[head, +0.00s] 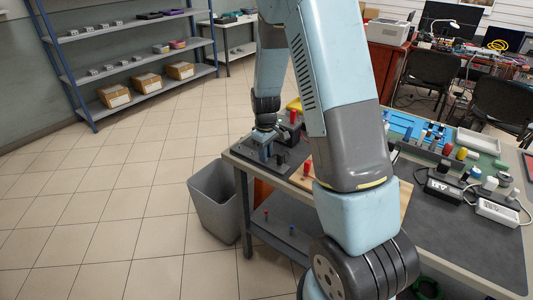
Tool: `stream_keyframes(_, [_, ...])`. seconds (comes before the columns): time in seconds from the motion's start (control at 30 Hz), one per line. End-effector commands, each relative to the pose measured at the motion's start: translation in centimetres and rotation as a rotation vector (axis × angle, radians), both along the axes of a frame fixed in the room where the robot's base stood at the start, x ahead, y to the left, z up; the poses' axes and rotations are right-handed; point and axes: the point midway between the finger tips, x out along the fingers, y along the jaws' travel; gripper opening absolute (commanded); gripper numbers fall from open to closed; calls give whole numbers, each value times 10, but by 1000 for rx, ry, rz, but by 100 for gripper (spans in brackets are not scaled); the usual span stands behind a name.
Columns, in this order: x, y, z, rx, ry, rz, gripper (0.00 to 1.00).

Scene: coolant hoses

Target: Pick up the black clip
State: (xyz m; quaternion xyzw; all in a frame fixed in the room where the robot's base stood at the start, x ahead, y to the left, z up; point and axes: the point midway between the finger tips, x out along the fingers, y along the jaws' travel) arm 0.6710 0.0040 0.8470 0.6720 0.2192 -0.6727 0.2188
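My gripper (265,138) is small and far in the head view, low over the dark board (284,161) at the table's left corner. Its fingers blend with grey-blue parts there, so I cannot tell whether they are open or shut, or hold anything. I cannot make out a black clip for certain; it may be hidden by the gripper or be too small to see. A red peg-like piece (293,117) stands behind the board, and another red piece (307,167) is at its right.
The grey workbench (455,250) carries blue trays (405,124), a white tray (478,140), several coloured cylinders and two boxes with cables (497,211). A grey bin (214,197) stands left of the bench. My arm hides part of the bench. The tiled floor at left is clear.

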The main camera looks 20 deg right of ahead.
Motion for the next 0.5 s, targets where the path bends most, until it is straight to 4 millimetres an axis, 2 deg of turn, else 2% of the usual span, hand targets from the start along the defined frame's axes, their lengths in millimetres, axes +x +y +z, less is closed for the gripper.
stream_keyframes(0.03, [0,-1,0,-1,-1,-1,10])
stream_keyframes(0.17, [0,-1,0,-1,-1,-1,0])
stream_keyframes(0.5, [0,-1,0,-1,-1,-1,0])
